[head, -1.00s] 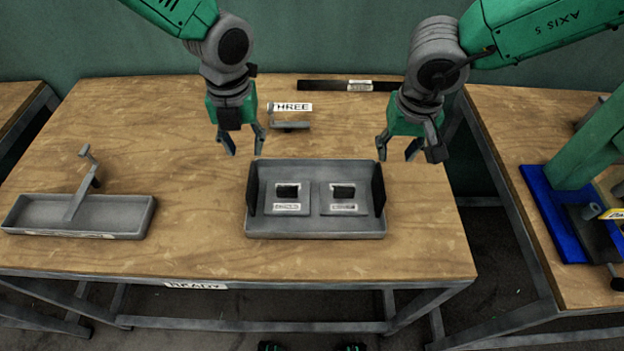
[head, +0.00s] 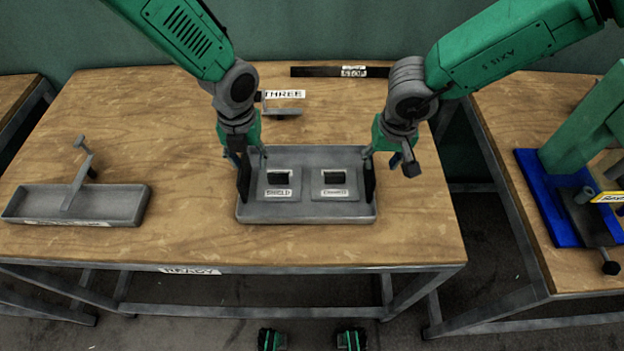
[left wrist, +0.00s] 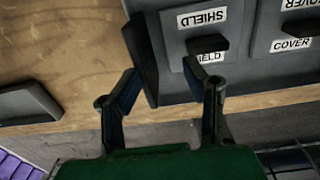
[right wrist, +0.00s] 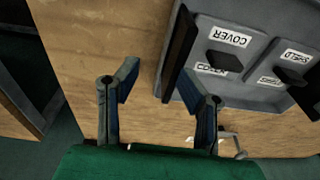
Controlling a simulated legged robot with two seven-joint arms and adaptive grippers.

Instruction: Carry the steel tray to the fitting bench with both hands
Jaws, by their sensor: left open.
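The steel tray (head: 305,213) sits on the wooden bench, with an upright dark plate at each end and two square pieces inside, labelled SHIELD (head: 280,180) and COVER (head: 334,180). My left gripper (head: 251,158) is open at the left end plate (head: 244,180); in the left wrist view (left wrist: 165,80) its fingers are spread to either side of that plate. My right gripper (head: 383,160) is open at the right end plate (head: 369,182), with its fingers spread around the plate's line in the right wrist view (right wrist: 162,75). Contact cannot be told. No bench is labelled as the fitting bench.
A grey bracket (head: 285,111) stands by the THREE label (head: 285,94). A black bar (head: 320,72) lies at the back. The right bench (head: 490,110) carries a blue-based press (head: 545,200).

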